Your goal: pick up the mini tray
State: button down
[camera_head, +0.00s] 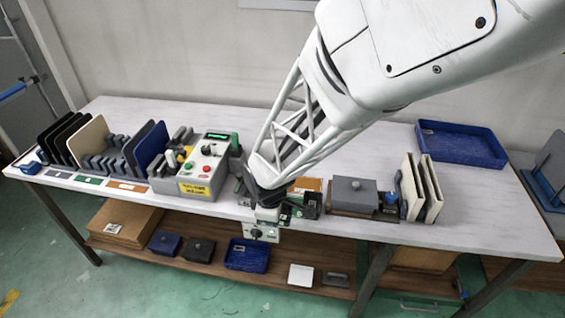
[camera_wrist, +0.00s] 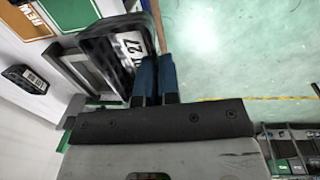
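A small black tray-like piece with a white label reading "27" (camera_wrist: 112,50) shows in the wrist view, at the upper left of my fingertips. I take it to be the mini tray. My gripper (camera_wrist: 157,62) has two blue fingers close together, with only a narrow gap. The left finger overlaps the black piece's right end; whether its wall lies between the fingers is unclear. In the head view my gripper (camera_head: 266,222) is at the table's front edge, right of the control box. Dark pieces (camera_head: 306,204) sit beside it; the fingertips are hidden.
A control box with buttons (camera_head: 203,168) stands left of my gripper. A grey lidded box (camera_head: 353,192) and upright cream panels (camera_head: 430,188) stand to the right. A blue tray (camera_head: 462,157) lies at the back right. The lower shelf holds several boxes and a blue tray (camera_head: 247,256).

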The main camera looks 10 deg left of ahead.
jog(key=shift+s+d, duration=0.5)
jog(key=shift+s, duration=0.25)
jog(key=shift+w, duration=0.1)
jog(key=w+d+m, duration=0.2)
jog(key=w+m, duration=0.4)
jog(key=w, duration=0.2)
jog(key=w+d+f+m+h, duration=0.1)
jog(key=w+d+m, duration=0.1)
jog(key=w+m, duration=0.4)
jog(key=w+d+m+g, duration=0.1)
jog(key=w+d+m, duration=0.1)
jog(key=w+m, duration=0.4)
jog(key=shift+w+f, duration=0.15)
jog(key=shift+w, duration=1.05)
jog(key=shift+w+f, duration=0.15)
jog(key=shift+w, duration=1.05)
jog(key=shift+f, duration=0.25)
jog(key=shift+f, duration=2)
